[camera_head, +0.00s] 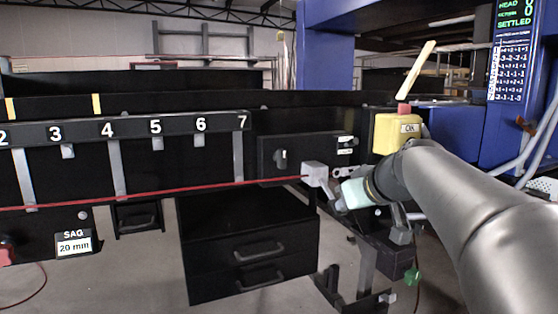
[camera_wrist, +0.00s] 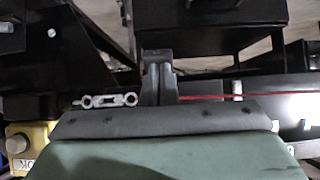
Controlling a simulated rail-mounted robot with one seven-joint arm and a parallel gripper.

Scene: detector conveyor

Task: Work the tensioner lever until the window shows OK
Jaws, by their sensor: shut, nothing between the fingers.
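The yellow tensioner box (camera_head: 388,136) stands right of centre. Its small white window (camera_head: 410,128) reads OK. A pale wooden-looking lever (camera_head: 416,70) rises from a red piece on top of the box, tilted up to the right. In the wrist view, the box (camera_wrist: 22,140) shows at the lower left, with its OK label upside down. My gripper (camera_head: 328,186) is below and left of the box, away from the lever, close to a light grey block (camera_head: 314,170) at the red cable's end. In the wrist view my gripper (camera_wrist: 160,85) is shut and appears empty; whether it touches anything is unclear.
The red cable (camera_head: 150,192) runs left past numbered hangers. A sign (camera_head: 74,243) reads SAG 20 mm. A small link fitting (camera_wrist: 105,101) lies beside my fingers. A green-text screen (camera_head: 515,14) shows SETTLED. A black drawer unit (camera_head: 250,240) stands below the rail.

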